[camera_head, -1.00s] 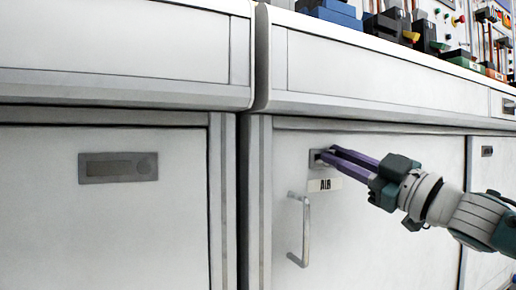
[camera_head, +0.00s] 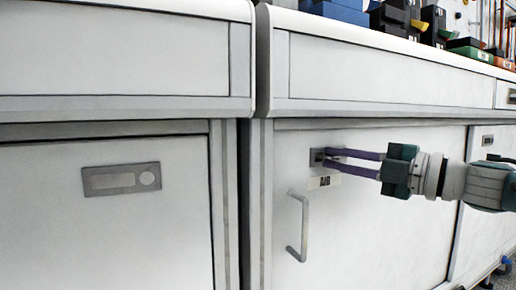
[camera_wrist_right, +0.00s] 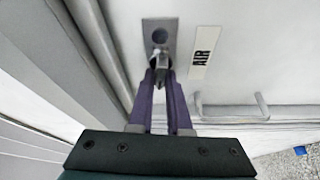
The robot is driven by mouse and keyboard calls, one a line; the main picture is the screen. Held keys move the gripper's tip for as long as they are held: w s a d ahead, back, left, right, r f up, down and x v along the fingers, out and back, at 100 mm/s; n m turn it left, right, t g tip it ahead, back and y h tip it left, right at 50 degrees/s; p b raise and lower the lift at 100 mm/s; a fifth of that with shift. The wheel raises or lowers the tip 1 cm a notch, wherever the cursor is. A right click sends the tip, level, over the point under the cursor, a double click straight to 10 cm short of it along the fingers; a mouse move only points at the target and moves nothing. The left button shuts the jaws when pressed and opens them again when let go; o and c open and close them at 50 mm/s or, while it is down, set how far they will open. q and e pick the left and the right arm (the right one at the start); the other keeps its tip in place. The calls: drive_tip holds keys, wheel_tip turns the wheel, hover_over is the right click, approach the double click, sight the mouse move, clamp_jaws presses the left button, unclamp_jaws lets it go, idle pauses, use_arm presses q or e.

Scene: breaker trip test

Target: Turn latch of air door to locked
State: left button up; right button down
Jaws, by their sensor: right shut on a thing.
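The air door (camera_head: 390,230) is a white cabinet door, closed, with a small label (camera_head: 324,182) that reads AIR in the right wrist view (camera_wrist_right: 203,53). Its latch is on a grey metal plate (camera_head: 316,157) above the label; the plate also shows in the right wrist view (camera_wrist_right: 159,28). My right gripper (camera_head: 329,158) has its purple fingers shut on the latch (camera_wrist_right: 159,64), at the plate. The fingers hide part of the latch, so its exact angle is hard to tell. My left gripper is not in view.
A metal bar handle (camera_head: 303,228) stands out from the door, below and left of the latch. Another white cabinet with a grey recessed plate (camera_head: 121,179) is at left. Blue, black and green items (camera_head: 340,11) stand on the worktop above.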

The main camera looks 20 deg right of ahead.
drive_tip(key=shift+n+g+p, duration=0.3)
drive_tip(key=shift+n, duration=0.3)
drive_tip(key=c, duration=0.9)
unclamp_jaws()
drive_tip(key=shift+o, duration=0.2)
